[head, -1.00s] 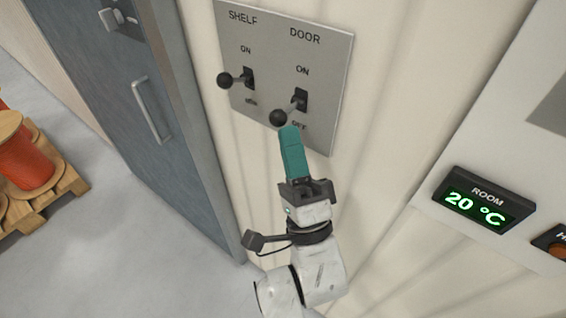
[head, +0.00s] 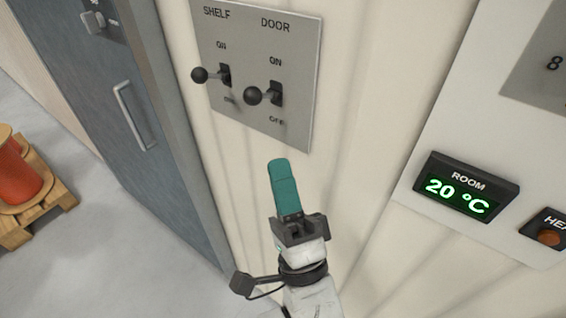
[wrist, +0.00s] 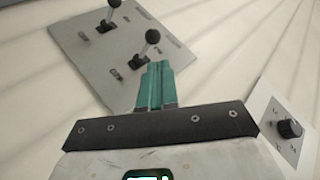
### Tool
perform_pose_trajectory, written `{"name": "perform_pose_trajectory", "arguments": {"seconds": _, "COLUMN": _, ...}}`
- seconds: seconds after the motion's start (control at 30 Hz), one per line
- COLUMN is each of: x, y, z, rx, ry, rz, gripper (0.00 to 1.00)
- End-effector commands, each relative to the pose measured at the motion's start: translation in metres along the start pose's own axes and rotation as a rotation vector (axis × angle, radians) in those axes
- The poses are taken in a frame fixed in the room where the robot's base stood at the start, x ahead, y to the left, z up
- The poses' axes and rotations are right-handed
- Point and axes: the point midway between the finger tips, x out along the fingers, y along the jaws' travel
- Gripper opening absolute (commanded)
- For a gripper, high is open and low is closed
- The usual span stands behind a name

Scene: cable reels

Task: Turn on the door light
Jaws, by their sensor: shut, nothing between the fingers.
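The grey switch panel (head: 233,115) is on the wall, with a SHELF switch on the left and a DOOR switch on the right. The DOOR lever (head: 254,96) has a black ball knob and now sticks out level toward the ON side, much like the SHELF lever (head: 200,75). My gripper (head: 277,163) has teal fingers, shut and empty, below the panel and apart from the DOOR lever. In the wrist view, the fingers (wrist: 157,66) point at the panel (wrist: 85,62), just below the DOOR lever's knob (wrist: 152,36).
A blue-grey door (head: 120,80) with a handle is left of the panel. A ROOM display (head: 466,187) reading 20 °C is at the right. A reel on a pallet (head: 40,215) stands at far left. In the wrist view a dial (wrist: 289,129) is at right.

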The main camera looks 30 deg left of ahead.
Motion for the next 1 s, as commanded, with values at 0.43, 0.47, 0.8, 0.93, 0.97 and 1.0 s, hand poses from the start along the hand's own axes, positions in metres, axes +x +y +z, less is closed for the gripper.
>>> {"name": "perform_pose_trajectory", "arguments": {"seconds": 0.43, "x": -0.057, "y": -0.024, "z": 0.017, "rx": 0.000, "ry": 0.001, "rz": 0.000, "gripper": 0.00}}
{"name": "perform_pose_trajectory", "arguments": {"seconds": 0.47, "x": -0.058, "y": -0.025, "z": 0.017, "rx": 0.000, "ry": 0.001, "rz": 0.000, "gripper": 0.00}}
{"name": "perform_pose_trajectory", "arguments": {"seconds": 0.8, "x": -0.060, "y": -0.027, "z": 0.018, "rx": -0.001, "ry": 0.001, "rz": 0.000, "gripper": 0.00}}
{"name": "perform_pose_trajectory", "arguments": {"seconds": 0.93, "x": -0.060, "y": -0.027, "z": 0.018, "rx": -0.001, "ry": 0.001, "rz": 0.000, "gripper": 0.00}}
{"name": "perform_pose_trajectory", "arguments": {"seconds": 0.97, "x": -0.060, "y": -0.027, "z": 0.018, "rx": -0.001, "ry": 0.001, "rz": 0.000, "gripper": 0.00}}
{"name": "perform_pose_trajectory", "arguments": {"seconds": 1.0, "x": -0.060, "y": -0.027, "z": 0.018, "rx": -0.001, "ry": 0.001, "rz": 0.000, "gripper": 0.00}}
